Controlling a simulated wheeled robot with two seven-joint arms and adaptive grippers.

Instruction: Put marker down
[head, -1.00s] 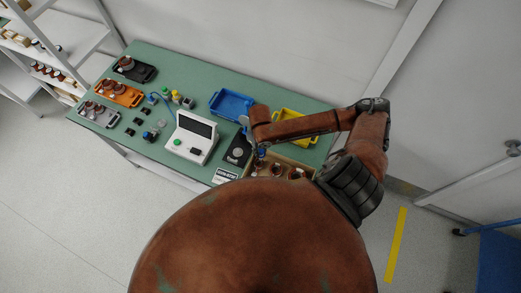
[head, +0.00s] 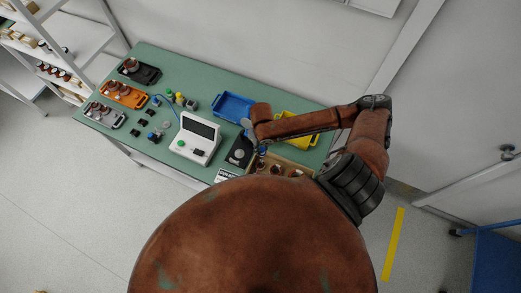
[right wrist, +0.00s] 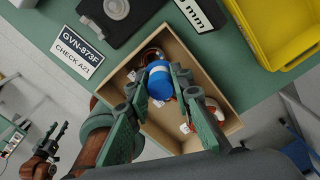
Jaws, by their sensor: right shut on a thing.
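My right gripper (right wrist: 158,82) is shut on the marker (right wrist: 160,84), a short blue cylinder seen nearly end-on in the right wrist view. It holds the marker above an open cardboard-coloured box (right wrist: 222,95), which has reddish-brown and white parts inside. In the head view the right gripper (head: 261,150) is small and partly hidden by my arm, over the box.
A white tester (head: 196,140) and a black fixture with a grey disc (head: 239,152) stand left of the box. Blue (head: 233,106) and yellow (head: 312,136) bins lie behind. A label plate (right wrist: 78,50) lies beside the box. Black, orange and grey trays are at far left.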

